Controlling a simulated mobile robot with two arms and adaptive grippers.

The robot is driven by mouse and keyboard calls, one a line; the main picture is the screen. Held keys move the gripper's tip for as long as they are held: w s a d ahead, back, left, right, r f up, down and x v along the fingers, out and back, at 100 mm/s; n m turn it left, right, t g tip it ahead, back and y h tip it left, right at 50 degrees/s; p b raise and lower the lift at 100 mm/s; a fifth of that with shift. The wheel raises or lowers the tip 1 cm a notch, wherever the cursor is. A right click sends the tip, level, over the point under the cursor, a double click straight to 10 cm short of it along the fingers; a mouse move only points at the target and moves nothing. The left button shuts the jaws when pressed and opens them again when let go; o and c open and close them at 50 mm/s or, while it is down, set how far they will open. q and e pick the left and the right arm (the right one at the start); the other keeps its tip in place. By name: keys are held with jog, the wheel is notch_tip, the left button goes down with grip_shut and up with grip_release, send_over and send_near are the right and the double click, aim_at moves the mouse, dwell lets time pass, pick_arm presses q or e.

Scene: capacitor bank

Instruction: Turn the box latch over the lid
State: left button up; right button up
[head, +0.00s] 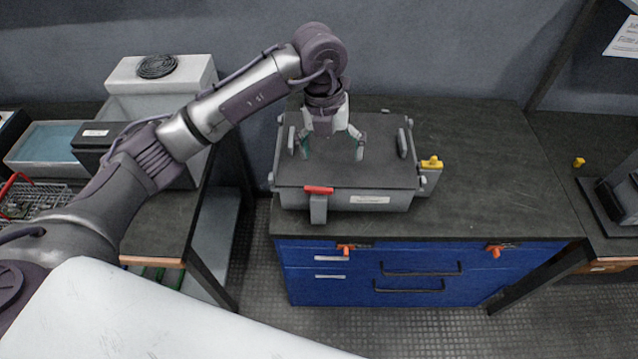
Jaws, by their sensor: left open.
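A grey box with a dark flat lid (350,178) stands on the black-topped blue cabinet. A latch with a red top (318,191) is on its front side, left of a white label. A grey block with a yellow knob (431,164) stands at the box's right side. My left gripper (331,150) is open above the lid, its fingers pointing down and apart, with nothing between them. I cannot tell whether its fingertips touch the lid. The gripper and arm hide part of the lid's back edge. My right gripper is not in view.
The blue cabinet's top (490,170) is clear right of the box. Orange clamps (499,250) sit on its front edge. A left bench holds a blue-lined tray (45,146), a black box and a wire basket (30,200). A small yellow piece (579,162) lies on the right bench.

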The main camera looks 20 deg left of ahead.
aim_at(319, 188)
pick_arm(q)
jog(key=shift+n+y, duration=0.3)
jog(key=shift+y, duration=0.4)
jog(key=a+f+p, duration=0.1)
jog(key=f, duration=0.3)
jog(key=a+f+p, duration=0.1)
jog(key=f, duration=0.3)
jog(key=f+p, duration=0.1)
jog(key=f, duration=0.4)
jog(key=shift+w+a, duration=0.25)
jog(key=shift+a, duration=0.15)
jog(key=c, duration=1.1)
jog(key=shift+c, duration=0.2)
